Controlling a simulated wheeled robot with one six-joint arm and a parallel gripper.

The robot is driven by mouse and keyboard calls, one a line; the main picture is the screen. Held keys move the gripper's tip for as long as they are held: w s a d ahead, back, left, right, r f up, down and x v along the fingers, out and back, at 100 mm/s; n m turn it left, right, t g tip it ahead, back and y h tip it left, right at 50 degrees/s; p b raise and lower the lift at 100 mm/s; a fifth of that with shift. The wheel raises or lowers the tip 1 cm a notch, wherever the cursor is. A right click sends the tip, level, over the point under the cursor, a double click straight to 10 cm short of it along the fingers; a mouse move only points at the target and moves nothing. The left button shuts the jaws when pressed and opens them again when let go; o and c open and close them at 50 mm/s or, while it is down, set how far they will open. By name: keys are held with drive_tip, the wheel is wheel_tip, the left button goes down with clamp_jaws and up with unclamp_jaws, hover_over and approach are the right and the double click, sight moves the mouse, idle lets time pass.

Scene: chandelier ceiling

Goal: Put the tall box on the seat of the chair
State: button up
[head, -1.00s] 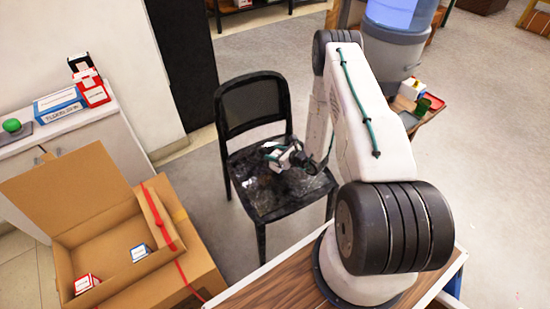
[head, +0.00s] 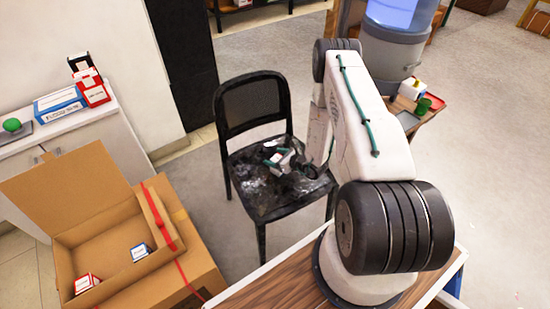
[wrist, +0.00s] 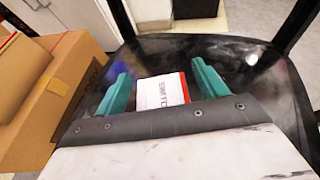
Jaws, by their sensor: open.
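The black chair (head: 252,105) stands in the middle of the head view, its dark glossy seat (head: 262,200) facing up. The seat also fills much of the wrist view (wrist: 255,75). My gripper (head: 281,157) is low over the seat. In the wrist view my gripper (wrist: 162,85) is open, with one teal finger on each side of a white box (wrist: 160,92) with a red edge and dark lettering. Narrow gaps show between the box and the fingers. The box appears to be on the seat; its base is hidden by my gripper.
An open cardboard box (head: 188,262) with small boxes inside stands left of the chair. A white cabinet (head: 85,122) at the left holds a green ball and several boxes. A water dispenser (head: 395,48) and small table stand behind my arm. Floor right of the arm is clear.

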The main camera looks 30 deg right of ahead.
drive_tip(key=v, duration=1.1)
drive_tip(key=w+a+r+n+g+y, duration=0.1)
drive_tip(key=w+a+r+n+y, duration=0.15)
drive_tip(key=r, duration=0.45)
drive_tip(key=w+a+r+n+y, duration=0.1)
drive_tip(key=a+r+n+y, duration=0.15)
drive_tip(key=r, duration=0.35)
drive_tip(key=w+a+r+n+g+y, duration=0.1)
drive_tip(key=w+a+r+n, duration=0.15)
drive_tip(key=r, duration=0.45)
drive_tip(key=s+a+r+n+g+y, duration=0.1)
drive_tip(key=s+a+r+n+g, duration=0.2)
drive_tip(key=a+r+n, duration=0.4)
drive_tip(key=s+a+r+n+g+y, duration=0.1)
drive_tip(key=s+a+r+n+g, duration=0.3)
drive_tip(key=r, duration=0.5)
drive_tip(key=s+a+r+n+g+h, duration=0.45)
drive_tip(key=s+a+r+n, duration=0.3)
drive_tip(key=s+r, duration=0.45)
drive_tip(key=s+d+r+n+t+h, duration=0.1)
drive_tip(key=s+d+r+n+h, duration=0.1)
drive_tip(key=s, duration=0.5)
drive_tip(key=s+d+r+n+t+h, duration=0.1)
drive_tip(key=s+d+r+n+h, duration=0.1)
drive_tip(key=s+n+h, duration=0.2)
drive_tip(key=s+h, duration=0.1)
drive_tip(key=s, duration=0.2)
drive_tip(key=shift+d+r+h, duration=0.2)
drive_tip(key=shift+d+h, duration=0.1)
drive_tip(key=shift+h, duration=0.05)
